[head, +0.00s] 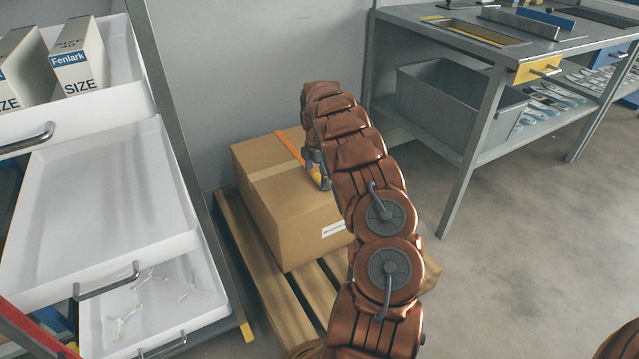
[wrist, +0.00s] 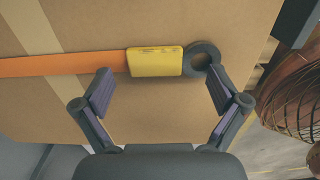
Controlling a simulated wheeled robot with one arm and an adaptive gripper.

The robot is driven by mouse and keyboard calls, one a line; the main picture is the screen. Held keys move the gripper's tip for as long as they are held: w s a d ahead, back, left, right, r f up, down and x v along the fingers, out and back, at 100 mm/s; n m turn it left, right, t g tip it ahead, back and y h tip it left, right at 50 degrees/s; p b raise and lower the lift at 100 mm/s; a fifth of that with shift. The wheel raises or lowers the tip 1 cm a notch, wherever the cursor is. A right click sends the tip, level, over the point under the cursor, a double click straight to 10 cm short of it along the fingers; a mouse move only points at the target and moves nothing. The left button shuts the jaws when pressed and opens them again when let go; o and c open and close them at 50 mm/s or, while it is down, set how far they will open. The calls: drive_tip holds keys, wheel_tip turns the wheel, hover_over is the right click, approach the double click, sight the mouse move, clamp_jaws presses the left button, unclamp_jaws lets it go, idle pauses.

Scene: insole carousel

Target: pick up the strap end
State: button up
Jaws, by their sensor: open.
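The strap end is a yellow block (wrist: 155,61) with a dark ring (wrist: 203,55) at its right side. It lies on the cardboard box (wrist: 150,112) and joins an orange strap (wrist: 60,65) that runs off to the left. My gripper (wrist: 157,87) is open in the wrist view, with its two fingers apart on either side of the strap end's lower edge and nothing between them. In the head view my gripper (head: 322,180) is over the box (head: 283,215), beside the orange strap (head: 293,153). My arm hides the strap end there.
The box stands on a wooden pallet (head: 287,300). A white drawer rack (head: 110,210) with pulled-out trays stands close on the left. A grey workbench (head: 480,100) with a grey bin (head: 440,95) is at the back right. The floor at right is clear.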

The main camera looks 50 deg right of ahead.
drive_tip(key=shift+c, duration=0.4)
drive_tip(key=shift+s, duration=0.1)
drive_tip(key=c, duration=1.4)
